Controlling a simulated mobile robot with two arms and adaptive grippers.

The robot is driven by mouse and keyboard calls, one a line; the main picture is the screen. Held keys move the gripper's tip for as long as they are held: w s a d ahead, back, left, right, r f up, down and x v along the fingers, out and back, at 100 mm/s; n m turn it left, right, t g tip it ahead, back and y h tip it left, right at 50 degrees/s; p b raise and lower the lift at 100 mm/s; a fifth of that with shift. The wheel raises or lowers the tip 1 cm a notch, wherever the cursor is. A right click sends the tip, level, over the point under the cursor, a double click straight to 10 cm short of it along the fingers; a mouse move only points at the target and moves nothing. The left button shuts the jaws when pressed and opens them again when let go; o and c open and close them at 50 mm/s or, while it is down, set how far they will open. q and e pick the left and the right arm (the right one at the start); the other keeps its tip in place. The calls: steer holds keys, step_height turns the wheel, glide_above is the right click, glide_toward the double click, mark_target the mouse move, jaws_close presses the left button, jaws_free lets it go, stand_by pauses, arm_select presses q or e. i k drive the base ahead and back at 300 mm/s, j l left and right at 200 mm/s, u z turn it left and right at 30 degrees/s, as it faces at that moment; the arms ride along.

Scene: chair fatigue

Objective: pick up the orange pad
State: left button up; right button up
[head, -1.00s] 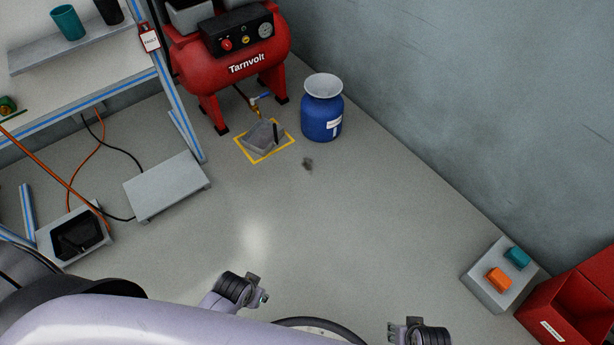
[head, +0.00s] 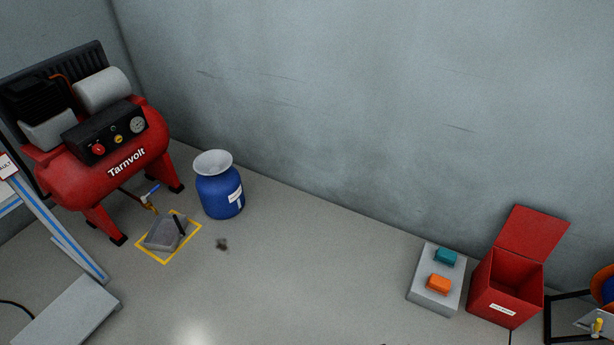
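The orange pad (head: 439,284) is a small block lying on top of a low grey box-like stand (head: 428,301) on the floor at the right of the head view. A teal pad (head: 446,257) of similar size lies just behind it on the same stand. Neither of my grippers shows in the head view now, so their distance to the pad cannot be seen.
An open red bin (head: 505,290) with its lid raised stands right of the stand. A red compressor (head: 105,165), a blue container (head: 220,190) and a grey block (head: 165,232) in a yellow floor outline are at left.

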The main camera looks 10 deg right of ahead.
mark_target(437, 284)
steer(key=z, duration=1.6)
